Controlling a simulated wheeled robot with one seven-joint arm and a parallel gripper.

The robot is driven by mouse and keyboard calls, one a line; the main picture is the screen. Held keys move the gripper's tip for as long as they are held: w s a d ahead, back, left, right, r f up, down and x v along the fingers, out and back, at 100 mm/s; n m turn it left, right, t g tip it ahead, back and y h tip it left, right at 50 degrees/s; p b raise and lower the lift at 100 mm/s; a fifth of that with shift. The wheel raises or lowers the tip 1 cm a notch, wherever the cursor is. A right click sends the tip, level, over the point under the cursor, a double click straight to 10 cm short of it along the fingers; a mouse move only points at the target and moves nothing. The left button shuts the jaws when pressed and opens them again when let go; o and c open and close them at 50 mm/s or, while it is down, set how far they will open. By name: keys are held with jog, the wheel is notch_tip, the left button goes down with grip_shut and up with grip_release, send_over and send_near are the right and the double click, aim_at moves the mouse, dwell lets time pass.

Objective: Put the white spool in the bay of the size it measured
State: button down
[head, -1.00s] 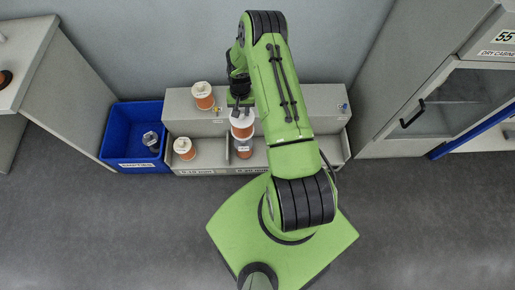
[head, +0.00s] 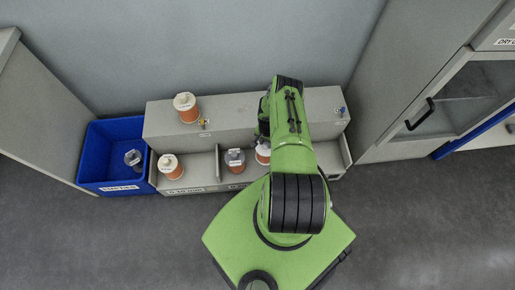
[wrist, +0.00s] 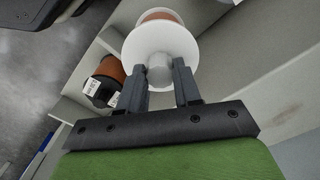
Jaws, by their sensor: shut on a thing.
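The white spool, with white flanges and orange wire, shows in the wrist view (wrist: 160,45). My gripper (wrist: 160,78) is shut on its grey hub. In the head view the spool (head: 263,153) is partly hidden behind my arm, just right of a grey-topped spool (head: 235,160). The tiered bench (head: 215,134) has bays along its lower front. The grey-topped spool sits in a middle bay and also shows in the wrist view (wrist: 106,80), with a dark flange. I cannot tell whether the white spool touches the bay floor. The right bays are largely hidden by my arm.
Another white-topped spool (head: 170,167) sits in the left bay, and one (head: 186,108) stands on the upper shelf. A blue bin (head: 90,160) at left holds a small grey item (head: 132,158). A cabinet (head: 450,100) stands at right. The front floor is open.

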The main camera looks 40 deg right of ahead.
aim_at(266, 149)
notch_tip(266, 149, down, 7)
jog(key=b, duration=0.3)
jog(key=shift+f, duration=0.25)
jog(key=c, duration=0.8)
grip_release()
